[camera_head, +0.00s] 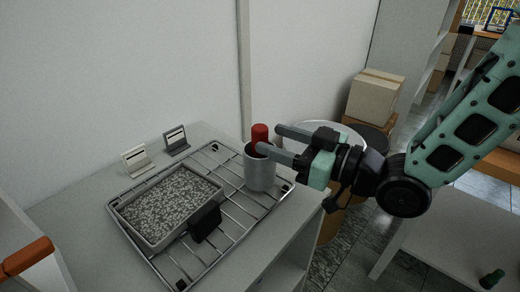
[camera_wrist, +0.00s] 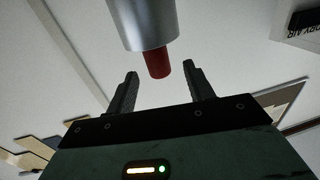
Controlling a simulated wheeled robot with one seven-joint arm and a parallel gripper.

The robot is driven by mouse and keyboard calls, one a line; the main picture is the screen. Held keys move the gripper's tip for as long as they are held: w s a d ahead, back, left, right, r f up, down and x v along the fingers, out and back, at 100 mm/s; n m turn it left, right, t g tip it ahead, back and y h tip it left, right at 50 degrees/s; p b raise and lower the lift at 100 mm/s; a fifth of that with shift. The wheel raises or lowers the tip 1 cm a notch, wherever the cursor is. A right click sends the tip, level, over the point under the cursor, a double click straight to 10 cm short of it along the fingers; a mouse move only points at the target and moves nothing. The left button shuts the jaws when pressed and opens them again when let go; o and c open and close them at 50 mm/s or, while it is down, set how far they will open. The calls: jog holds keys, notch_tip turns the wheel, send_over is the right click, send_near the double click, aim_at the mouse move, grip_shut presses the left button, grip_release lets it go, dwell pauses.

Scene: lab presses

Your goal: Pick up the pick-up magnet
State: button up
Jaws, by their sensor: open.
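A red cylinder (camera_head: 260,132), which I take to be the pick-up magnet's upper end, sticks up out of a grey cylindrical cup (camera_head: 259,171). The cup stands at the back right of the wire rack. My gripper (camera_head: 268,139) is open and comes in level from the right, its fingertips at the red end. In the wrist view, the red end (camera_wrist: 157,64) shows between the open fingertips (camera_wrist: 159,70), with a gap on both sides, and the grey cup (camera_wrist: 146,20) above it in the picture. The magnet's lower part is hidden in the cup.
A tray of grey granules (camera_head: 168,205) and a black block (camera_head: 205,220) are on the wire rack (camera_head: 240,225). Two small card stands (camera_head: 136,160) (camera_head: 176,140) are near the wall. Boxes (camera_head: 376,95) stand behind my arm.

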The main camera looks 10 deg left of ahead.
aim_at(267, 136)
jog(key=x, duration=0.4)
jog(key=shift+w+a+p, duration=0.15)
jog(key=shift+a+p, duration=0.1)
jog(key=shift+p, duration=0.15)
jog(key=c, duration=0.9)
